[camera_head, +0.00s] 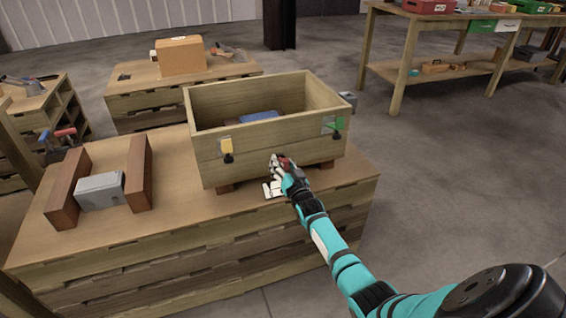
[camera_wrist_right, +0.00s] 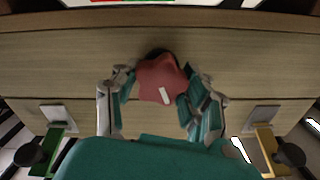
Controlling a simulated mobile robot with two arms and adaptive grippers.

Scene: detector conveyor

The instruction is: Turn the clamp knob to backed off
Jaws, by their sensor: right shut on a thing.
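The red clamp knob (camera_wrist_right: 162,78) sits on the front wall of a wooden box (camera_head: 235,150). It is lobed and carries a short white mark, slightly slanted, near its lower edge in the right wrist view. My right gripper (camera_wrist_right: 160,88) is shut on the knob, one finger on each side. In the head view my right gripper (camera_head: 279,166) is at the box's front wall and partly covers the knob (camera_head: 288,163). My left gripper is not in view.
A yellow plate with a black knob (camera_head: 227,148) and a green plate with a black knob (camera_head: 335,126) flank my gripper on the front wall. A grey block (camera_head: 100,190) lies between two wooden rails on the bench (camera_head: 165,205). A blue thing (camera_head: 259,116) is in the box.

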